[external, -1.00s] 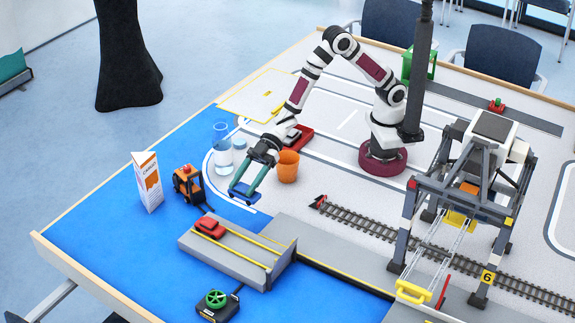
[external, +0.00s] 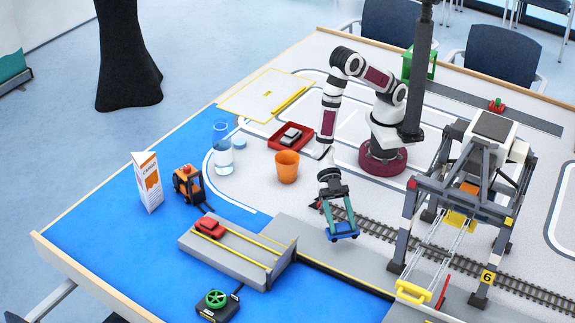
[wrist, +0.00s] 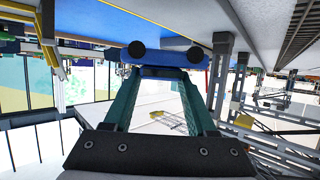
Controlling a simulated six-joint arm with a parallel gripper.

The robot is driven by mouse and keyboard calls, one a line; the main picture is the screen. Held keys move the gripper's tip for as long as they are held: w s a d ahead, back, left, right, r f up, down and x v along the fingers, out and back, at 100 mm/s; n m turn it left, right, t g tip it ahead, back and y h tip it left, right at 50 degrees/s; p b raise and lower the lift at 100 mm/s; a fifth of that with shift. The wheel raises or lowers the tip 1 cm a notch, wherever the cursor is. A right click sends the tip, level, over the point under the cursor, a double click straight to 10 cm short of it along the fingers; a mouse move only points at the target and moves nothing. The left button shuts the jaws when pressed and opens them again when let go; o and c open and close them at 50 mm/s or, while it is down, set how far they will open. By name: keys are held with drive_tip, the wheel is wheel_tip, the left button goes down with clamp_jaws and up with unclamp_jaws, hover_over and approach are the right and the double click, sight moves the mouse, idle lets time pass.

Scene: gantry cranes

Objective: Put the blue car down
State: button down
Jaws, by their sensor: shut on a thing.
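The blue car (external: 342,230) is between the fingers of my gripper (external: 343,222), left of the gantry crane (external: 465,190). My gripper is shut on it and points down over the grey quay area near the track. In the wrist view the blue car (wrist: 168,53) shows at the tips of my gripper's teal fingers (wrist: 160,75), with two dark wheels visible. I cannot tell whether the car touches the surface below.
A railway track (external: 400,246) runs under the crane. A grey ramp block (external: 235,255) with a red car (external: 210,226) is to the left. An orange cup (external: 287,167) and a red tray (external: 291,136) holding a grey car stand behind. A yellow-outlined pad (external: 265,95) lies farther back.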

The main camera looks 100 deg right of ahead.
drive_tip(key=f, duration=0.1)
drive_tip(key=a+f, duration=0.1)
drive_tip(key=f, duration=0.1)
drive_tip(key=a+f, duration=0.1)
drive_tip(key=f, duration=0.1)
drive_tip(key=shift+s+f, duration=0.1)
drive_tip(key=shift+s, duration=0.25)
drive_tip(key=shift+f, duration=0.1)
drive_tip(key=shift+c, duration=1)
unclamp_jaws()
